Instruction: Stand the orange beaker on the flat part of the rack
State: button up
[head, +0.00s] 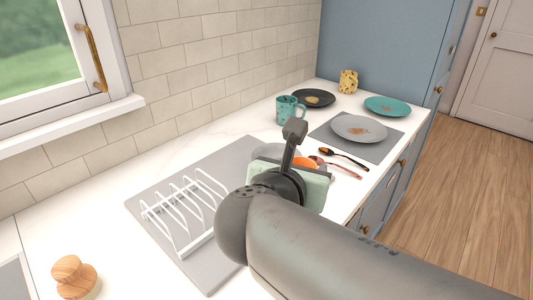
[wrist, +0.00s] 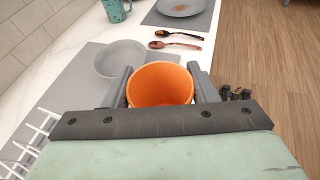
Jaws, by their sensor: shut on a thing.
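The orange beaker (wrist: 160,84) is between the two fingers of my gripper (wrist: 161,90) in the wrist view, its open mouth facing the camera. A small part of the beaker (head: 306,161) shows in the head view, mostly hidden behind my gripper (head: 296,155). The rack is a grey flat board (head: 160,256) with white wire loops (head: 186,212) at its near left part. A grey bowl (wrist: 121,59) sits at the far part of the board, just left of the beaker in the wrist view. The gap beneath the beaker is hidden.
A black spoon (head: 342,155) and a copper-coloured spoon (head: 333,167) lie right of the rack. Beyond are a teal speckled mug (head: 289,108), a soiled grey plate (head: 359,128) on a grey mat, a black plate (head: 314,97) and a teal plate (head: 387,106). A tiled wall runs behind.

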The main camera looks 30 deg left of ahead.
jog(key=s+a+r+p, duration=0.25)
jog(key=s+a, duration=0.25)
jog(key=s, duration=0.3)
jog(key=shift+n+y, duration=0.3)
jog(key=shift+y, duration=0.1)
jog(key=shift+w+a+f+b, duration=0.4)
jog(key=shift+w+a+f, duration=0.3)
jog(key=shift+w+f, duration=1.4)
jog(key=shift+w+a+f+b, duration=0.35)
jog(key=shift+w+a+f, duration=0.35)
jog(key=shift+w+f, duration=1.45)
jog(key=shift+w+a+f+b, duration=0.4)
jog(key=shift+w+a+f, duration=0.3)
jog(key=shift+w+f, duration=1.4)
jog(key=shift+f, duration=0.1)
jog(key=o, duration=1)
